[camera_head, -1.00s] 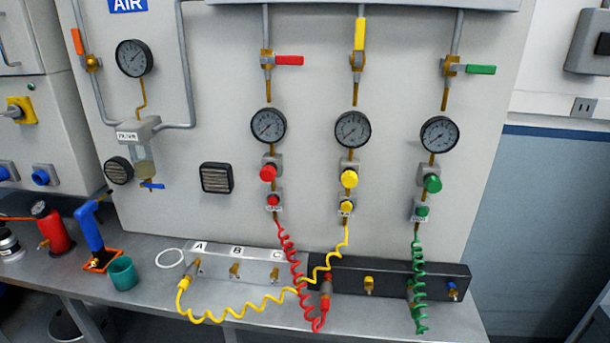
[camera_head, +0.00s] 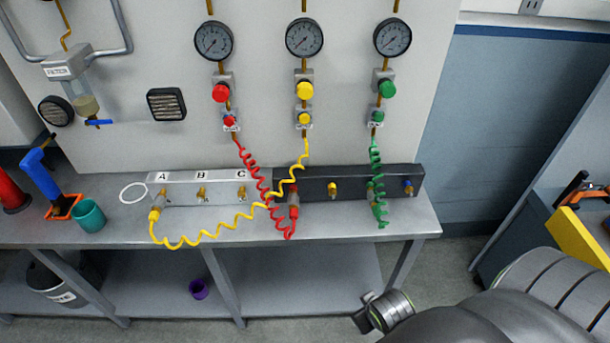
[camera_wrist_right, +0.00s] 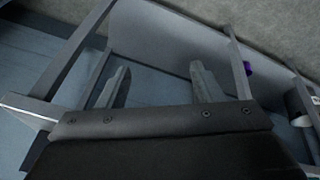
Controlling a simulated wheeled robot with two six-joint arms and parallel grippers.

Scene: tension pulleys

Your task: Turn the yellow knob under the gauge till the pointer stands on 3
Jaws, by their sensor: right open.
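The yellow knob (camera_head: 304,90) sits on a grey block on the panel, below the middle round gauge (camera_head: 305,38). The gauge has a dark rim and a dark face, and its pointer is too small to read surely. A smaller yellow button (camera_head: 305,118) sits below the knob. My right gripper (camera_wrist_right: 155,75) is open and empty in the right wrist view, over the bench's lower shelf. In the head view my right arm shows at the lower right, well below and right of the knob. My left gripper is not in view.
A red knob (camera_head: 221,92) and a green knob (camera_head: 387,88) flank the yellow one. Coiled red, yellow and green hoses (camera_head: 377,170) hang before the panel. A white block (camera_head: 220,180) and a black block (camera_head: 345,180) stand on the bench. A purple cup (camera_head: 198,289) is on the lower shelf.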

